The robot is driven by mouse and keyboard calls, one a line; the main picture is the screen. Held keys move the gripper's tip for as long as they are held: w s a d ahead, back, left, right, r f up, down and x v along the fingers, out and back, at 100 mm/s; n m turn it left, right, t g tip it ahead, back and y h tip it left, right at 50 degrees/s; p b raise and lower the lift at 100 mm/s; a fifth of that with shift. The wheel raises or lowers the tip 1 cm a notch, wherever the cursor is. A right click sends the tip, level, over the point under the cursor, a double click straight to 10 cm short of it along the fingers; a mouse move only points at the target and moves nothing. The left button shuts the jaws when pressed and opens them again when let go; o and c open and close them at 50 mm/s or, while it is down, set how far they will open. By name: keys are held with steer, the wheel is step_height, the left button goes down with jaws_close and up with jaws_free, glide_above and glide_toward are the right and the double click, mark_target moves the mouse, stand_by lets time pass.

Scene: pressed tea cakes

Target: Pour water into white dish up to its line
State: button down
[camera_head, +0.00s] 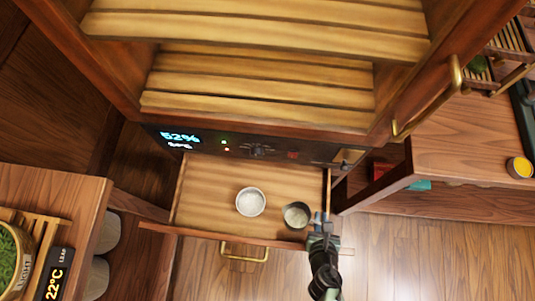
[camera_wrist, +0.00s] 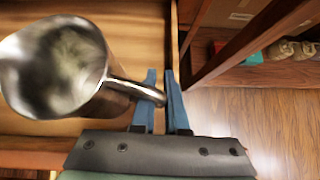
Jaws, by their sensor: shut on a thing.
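The white dish (camera_head: 250,201) is round and stands upright on the floor of the open wooden drawer (camera_head: 205,190). Its inside looks pale; I cannot tell the water level or see a line. A shiny metal jug (camera_head: 296,215) is just right of the dish in the head view, with a small gap between their outlines. The jug (camera_wrist: 60,65) fills the left of the wrist view, and I look into its mouth. My gripper (camera_head: 321,222) is shut on the jug's handle (camera_wrist: 140,91), with the blue fingers (camera_wrist: 162,85) on either side. The jug's contents are unclear.
A panel with a lit display (camera_head: 180,139) and slatted shelves (camera_head: 260,75) rise behind the drawer. The drawer's right wall (camera_head: 328,190) is close to my gripper. Wooden counters stand left (camera_head: 85,195) and right (camera_head: 470,135). The drawer floor left of the dish is clear.

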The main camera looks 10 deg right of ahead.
mark_target(305, 208)
steer(key=shift+w+a+f+n+g+h, duration=0.3)
steer(key=shift+f+h, duration=0.15)
steer(key=shift+h, duration=0.15)
steer(key=shift+w+a+r+n+g+h+p, duration=0.1)
steer(key=shift+a+r+n+g+h+p, duration=0.1)
steer(key=shift+r+p, duration=0.2)
steer(key=shift+a+r+n+g+h+p, duration=0.1)
steer(key=shift+r+h+p, duration=0.1)
steer(key=shift+r+p, duration=0.15)
steer(key=shift+w+a+r, duration=0.1)
steer(key=shift+a, duration=0.05)
steer(key=shift+w+a+r+n+g+h+p, duration=0.4)
steer(key=shift+a+r+n+g+h, duration=0.15)
steer(key=shift+h, duration=0.35)
steer(key=shift+w+a+r+n+g+h, duration=0.2)
steer(key=shift+a+h, duration=0.1)
steer(key=shift+a, duration=0.1)
steer(key=shift+w+a+r+n+g+h, duration=0.1)
steer(key=shift+w+a+r+n+h, duration=0.1)
steer(key=shift+a+h, duration=0.15)
steer(key=h+b, duration=0.1)
steer(key=a+n+b, duration=0.1)
steer(key=shift+w+r+g+h+b, duration=0.25)
steer(key=shift+r+h+b, duration=0.05)
steer(key=shift+r+h, duration=0.05)
steer(key=shift+w+a+r+n+g+h+b, duration=0.2)
steer(key=shift+r+n+g+h+b, duration=0.15)
steer(key=shift+h+b, duration=0.35)
